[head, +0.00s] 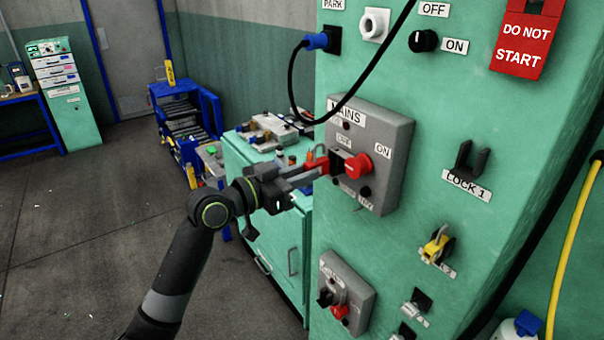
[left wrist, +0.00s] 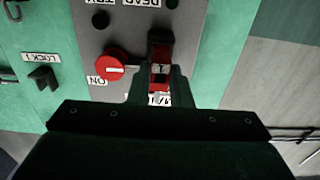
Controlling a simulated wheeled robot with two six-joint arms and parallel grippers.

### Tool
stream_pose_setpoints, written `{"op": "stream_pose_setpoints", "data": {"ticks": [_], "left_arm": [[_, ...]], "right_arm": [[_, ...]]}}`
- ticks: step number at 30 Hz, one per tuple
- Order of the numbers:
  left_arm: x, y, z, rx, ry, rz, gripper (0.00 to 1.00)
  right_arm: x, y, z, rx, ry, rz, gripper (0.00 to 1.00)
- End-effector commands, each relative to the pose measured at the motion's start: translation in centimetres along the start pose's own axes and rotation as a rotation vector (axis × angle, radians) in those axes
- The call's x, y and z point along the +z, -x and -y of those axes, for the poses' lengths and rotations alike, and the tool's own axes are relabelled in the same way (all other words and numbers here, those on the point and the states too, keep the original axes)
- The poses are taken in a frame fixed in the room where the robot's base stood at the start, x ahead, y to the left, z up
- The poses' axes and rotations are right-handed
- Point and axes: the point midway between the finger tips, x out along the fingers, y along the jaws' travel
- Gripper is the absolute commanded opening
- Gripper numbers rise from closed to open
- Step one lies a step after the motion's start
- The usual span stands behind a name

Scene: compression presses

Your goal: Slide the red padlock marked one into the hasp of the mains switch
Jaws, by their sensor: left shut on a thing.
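The mains switch is a grey box (head: 395,150) on the green cabinet front, with a red rotary knob (head: 358,164) between the OFF and ON labels. My left gripper (head: 308,175) is at the left side of this box, shut on the red padlock (head: 318,165). In the left wrist view the padlock (left wrist: 160,52) shows a white label marked 1 between the fingers, beside the red knob (left wrist: 112,66). The padlock is right at the box by the knob. Whether its shackle is in the hasp is hidden. My right gripper is not in view.
An empty black hook labelled LOCK 1 (head: 470,160) is to the right. A yellow padlock (head: 437,246) hangs below it. A smaller grey switch box (head: 347,290) sits below the mains box. A black cable (head: 345,105) loops above. A green bench (head: 250,170) stands behind my gripper.

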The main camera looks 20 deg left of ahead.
Motion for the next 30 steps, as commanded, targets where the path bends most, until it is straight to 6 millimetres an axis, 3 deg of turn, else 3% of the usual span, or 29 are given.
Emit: {"op": "stream_pose_setpoints", "data": {"ticks": [30], "left_arm": [[-0.1,-1.4,0.0,0.0,-0.001,-0.003,0.0]], "right_arm": [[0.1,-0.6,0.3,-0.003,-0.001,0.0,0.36]]}}
